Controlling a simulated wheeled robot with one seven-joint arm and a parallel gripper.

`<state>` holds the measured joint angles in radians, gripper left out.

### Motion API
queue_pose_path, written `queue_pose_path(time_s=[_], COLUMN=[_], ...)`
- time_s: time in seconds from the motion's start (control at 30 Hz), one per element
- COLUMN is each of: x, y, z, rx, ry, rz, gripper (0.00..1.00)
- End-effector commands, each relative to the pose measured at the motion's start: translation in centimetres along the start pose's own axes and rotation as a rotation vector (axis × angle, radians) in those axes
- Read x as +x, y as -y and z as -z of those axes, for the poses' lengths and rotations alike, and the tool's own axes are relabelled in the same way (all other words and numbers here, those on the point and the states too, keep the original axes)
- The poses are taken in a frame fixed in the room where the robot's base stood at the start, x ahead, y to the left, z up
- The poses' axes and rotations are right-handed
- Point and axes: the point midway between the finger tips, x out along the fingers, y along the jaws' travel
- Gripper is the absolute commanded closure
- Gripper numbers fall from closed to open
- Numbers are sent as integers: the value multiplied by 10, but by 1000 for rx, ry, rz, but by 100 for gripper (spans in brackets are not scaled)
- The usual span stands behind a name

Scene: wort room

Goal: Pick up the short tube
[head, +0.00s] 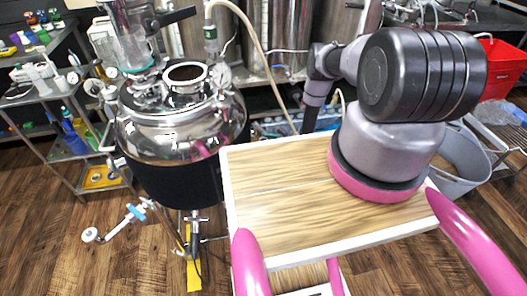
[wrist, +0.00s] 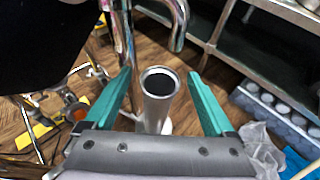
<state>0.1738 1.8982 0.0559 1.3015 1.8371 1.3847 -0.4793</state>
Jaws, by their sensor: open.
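In the wrist view a short metal tube (wrist: 156,108) with a round open top and dark inside points up toward the camera. I take it to be the short tube. My gripper (wrist: 158,73) has two teal fingers spread wide, one to the left and one to the right of the tube in the picture. Visible gaps lie between the tube and each finger. How far the fingertips are from it in depth I cannot tell. The tube's lower end is partly hidden by the gripper body. In the head view the gripper and this tube are hidden behind my arm and the wooden-topped table.
A curved shiny pipe (wrist: 178,22) stands just beyond the tube. A blue-grey rack (wrist: 272,112) and clear plastic lie to the right. In the head view a steel kettle (head: 170,125) stands left of the wooden top (head: 285,205); a red bin (head: 503,68) is far right.

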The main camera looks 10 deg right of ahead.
Motion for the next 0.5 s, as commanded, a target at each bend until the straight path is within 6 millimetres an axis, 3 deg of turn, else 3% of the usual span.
queue_pose_path(time_s=[0.13,0.17,0.3,0.4,0.5], x=[0,0,0,0,0], y=[0,0,0,0,0], z=[0,0,0,0,0], rx=[0,0,0,0,0], ry=[0,0,0,0,0], rz=[0,0,0,0,0], gripper=[11,15,68,100,100])
